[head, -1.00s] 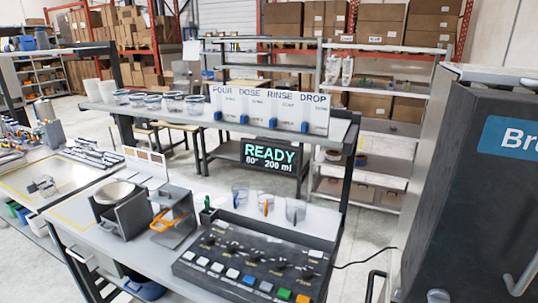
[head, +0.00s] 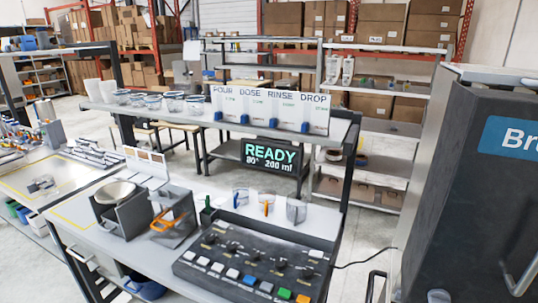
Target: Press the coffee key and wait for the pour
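A dark control panel (head: 258,262) lies at the front of the bench, with a row of knobs and a row of keys. Several keys are white; a blue key (head: 249,280), a green key (head: 284,293) and an orange key (head: 302,299) are at the right end. I cannot read which key is coffee. A black display (head: 270,157) above the panel reads READY, with a temperature and 200 ml. A large dark machine (head: 465,200) with a blue label starting "Br" stands at the right, cut off by the frame. Neither gripper is in view.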

